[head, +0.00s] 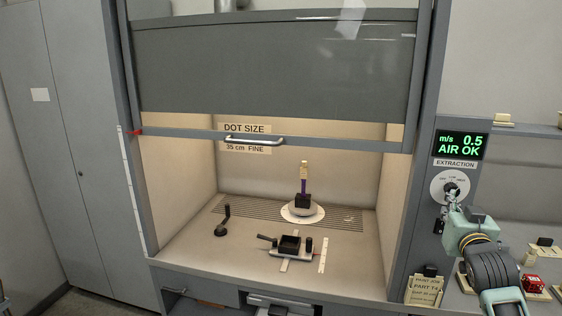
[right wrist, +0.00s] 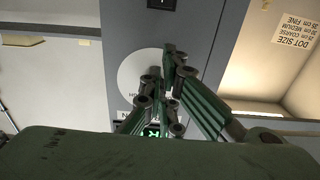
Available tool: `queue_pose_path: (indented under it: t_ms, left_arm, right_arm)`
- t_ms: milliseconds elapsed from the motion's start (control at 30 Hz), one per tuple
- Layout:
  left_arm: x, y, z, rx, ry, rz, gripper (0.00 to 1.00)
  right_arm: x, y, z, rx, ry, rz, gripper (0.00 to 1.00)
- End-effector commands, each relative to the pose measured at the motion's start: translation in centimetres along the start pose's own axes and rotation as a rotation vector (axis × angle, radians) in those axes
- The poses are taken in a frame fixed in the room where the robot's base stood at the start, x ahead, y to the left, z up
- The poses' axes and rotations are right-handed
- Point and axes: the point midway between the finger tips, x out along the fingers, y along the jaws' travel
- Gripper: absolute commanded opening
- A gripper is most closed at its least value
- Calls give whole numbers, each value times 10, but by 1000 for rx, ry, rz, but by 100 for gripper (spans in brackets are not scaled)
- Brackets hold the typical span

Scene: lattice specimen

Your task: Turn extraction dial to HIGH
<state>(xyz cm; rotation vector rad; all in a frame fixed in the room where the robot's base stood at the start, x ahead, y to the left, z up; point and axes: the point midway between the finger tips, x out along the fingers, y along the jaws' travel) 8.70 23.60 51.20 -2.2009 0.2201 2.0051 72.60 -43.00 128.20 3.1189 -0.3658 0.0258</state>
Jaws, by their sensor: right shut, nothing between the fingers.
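The extraction dial (head: 440,191) is a white disc on the hood's right post, under the EXTRACTION label and a green display (head: 461,145) reading 0.5 m/s AIR OK. Small lettering rings its upper edge. A dark knob shows at its middle, but its setting is too small to read. My right gripper (head: 451,194) is shut and empty, just in front of the dial, covering its lower right. In the right wrist view its fingers overlap the white dial (right wrist: 130,78) and hide most of the knob. I cannot tell whether they touch. My left gripper is out of view.
The fume hood sash (head: 270,65) is partly raised, with a handle (head: 255,141). Inside stand a white round stand (head: 302,213) with a dark block and a black tray (head: 290,246). A shelf with small items, including a red box (head: 532,283), lies right of my right arm.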

Motion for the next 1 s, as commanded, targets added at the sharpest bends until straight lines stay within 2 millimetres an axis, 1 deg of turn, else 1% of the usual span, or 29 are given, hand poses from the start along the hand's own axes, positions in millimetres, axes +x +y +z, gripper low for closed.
queue_pose_path:
  t_ms: [33, 133, 500, 600, 700, 1000]
  left_arm:
    - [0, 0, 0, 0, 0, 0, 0]
    - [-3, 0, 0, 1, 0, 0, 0]
    - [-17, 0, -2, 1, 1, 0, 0]
    - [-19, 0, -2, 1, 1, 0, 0]
    - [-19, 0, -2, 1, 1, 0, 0]
    - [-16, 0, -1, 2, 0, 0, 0]
  right_arm:
    - [0, 0, 5, 0, -7, 1, 0]
    - [-6, 0, 6, 0, -11, 1, 0]
    - [-50, 0, 7, -1, -16, 1, 0]
    - [-57, 0, 7, -1, -15, 2, 0]
    - [-60, 0, 7, 0, -15, 2, 0]
    - [-61, 2, 8, 4, -13, 2, 0]
